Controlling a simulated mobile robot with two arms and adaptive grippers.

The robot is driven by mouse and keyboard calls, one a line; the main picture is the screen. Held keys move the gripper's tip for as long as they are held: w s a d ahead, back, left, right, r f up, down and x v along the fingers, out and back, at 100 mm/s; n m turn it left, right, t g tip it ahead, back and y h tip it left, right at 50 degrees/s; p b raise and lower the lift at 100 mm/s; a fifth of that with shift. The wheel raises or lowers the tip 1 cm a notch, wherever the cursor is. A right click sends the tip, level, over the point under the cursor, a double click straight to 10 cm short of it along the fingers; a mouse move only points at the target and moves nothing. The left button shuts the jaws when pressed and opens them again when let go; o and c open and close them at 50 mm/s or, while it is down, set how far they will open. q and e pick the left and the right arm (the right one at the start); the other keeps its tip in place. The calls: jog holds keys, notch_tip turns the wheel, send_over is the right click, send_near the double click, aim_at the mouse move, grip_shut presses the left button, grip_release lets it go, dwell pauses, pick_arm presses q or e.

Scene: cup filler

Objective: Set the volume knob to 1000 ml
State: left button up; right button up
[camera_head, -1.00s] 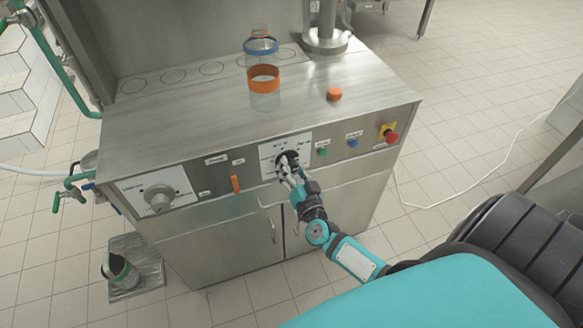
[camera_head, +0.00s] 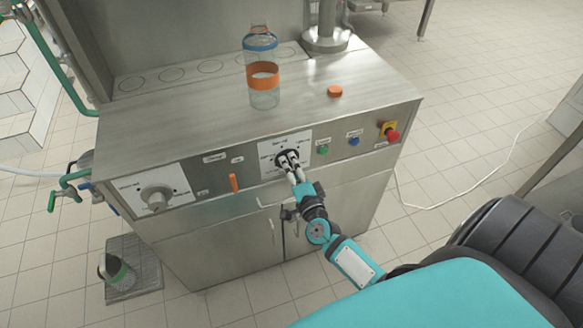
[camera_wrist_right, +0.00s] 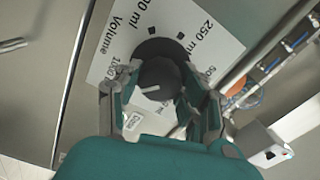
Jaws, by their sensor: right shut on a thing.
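The volume knob (camera_head: 284,155) is a round black dial on a white plate on the machine's front panel. My right gripper (camera_head: 289,162) reaches it from the front and is shut on it, one finger on each side. In the right wrist view the dark knob (camera_wrist_right: 165,72) sits between the fingers (camera_wrist_right: 158,88), and a short white line shows on it, pointing left. The white plate (camera_wrist_right: 112,62) carries "Volume", a "1000" label beside the left finger, and "250 ml" at the upper right; other labels are partly hidden. My left gripper is not in view.
A larger grey knob (camera_head: 157,198) and an orange switch (camera_head: 234,183) are left of the plate. A green button (camera_head: 322,149), a blue button (camera_head: 354,142) and a red emergency stop (camera_head: 391,136) are right of it. A clear bottle (camera_head: 264,98) and an orange cap (camera_head: 335,91) stand on top.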

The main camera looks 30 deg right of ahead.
jog(key=shift+m, duration=0.4)
jog(key=o, duration=1.2)
jog(key=v, duration=1.2)
jog(key=shift+s+f, duration=0.1)
